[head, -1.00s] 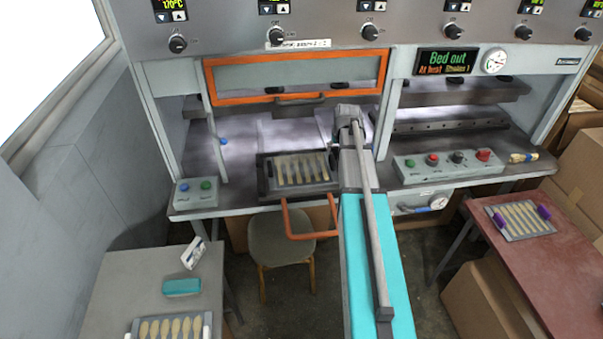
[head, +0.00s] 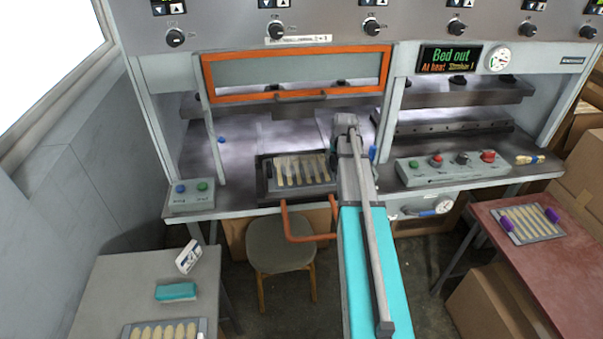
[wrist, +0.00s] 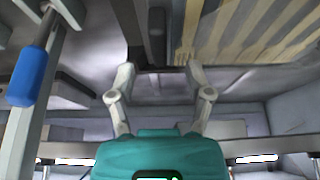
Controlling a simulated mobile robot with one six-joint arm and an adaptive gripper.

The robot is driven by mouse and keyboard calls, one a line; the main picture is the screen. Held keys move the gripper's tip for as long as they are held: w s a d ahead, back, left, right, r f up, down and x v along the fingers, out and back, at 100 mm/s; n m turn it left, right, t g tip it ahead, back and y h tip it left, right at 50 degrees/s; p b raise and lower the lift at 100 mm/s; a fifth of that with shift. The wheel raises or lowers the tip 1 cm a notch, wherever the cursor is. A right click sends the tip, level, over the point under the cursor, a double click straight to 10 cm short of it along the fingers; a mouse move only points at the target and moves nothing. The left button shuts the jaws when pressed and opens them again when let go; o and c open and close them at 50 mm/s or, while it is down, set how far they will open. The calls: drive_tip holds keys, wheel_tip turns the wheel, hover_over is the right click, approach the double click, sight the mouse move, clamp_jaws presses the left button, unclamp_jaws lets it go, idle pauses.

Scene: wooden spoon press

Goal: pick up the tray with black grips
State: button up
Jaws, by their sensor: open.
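A grey tray (head: 303,183) with several wooden spoons lies in a dark frame on the press bed, below the orange-framed window. Its grips are hard to make out in the head view. In the wrist view the spoon-filled tray (wrist: 222,38) fills the upper right, with a dark block (wrist: 156,32) beside it that may be a black grip. My gripper (wrist: 160,74) is open, its two fingers apart and nothing held, close to the tray's edge. In the head view my arm reaches to the tray's right side and hides that end; the fingertips are not clear there.
A tray with purple grips (head: 524,236) lies on the red table at right. Another tray with pale grips (head: 203,326) is at bottom left. An orange bar handle (head: 309,238) juts out before the bed, above a stool (head: 279,245). A blue handle (wrist: 27,76) is left of my gripper.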

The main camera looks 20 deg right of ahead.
sight(334, 160)
drive_tip(key=shift+f, duration=0.1)
drive_tip(key=shift+b+x, duration=2.4)
drive_tip(key=shift+x, duration=0.15)
drive_tip(key=shift+w+d, duration=0.1)
drive_tip(key=shift+w, duration=0.05)
clamp_jaws()
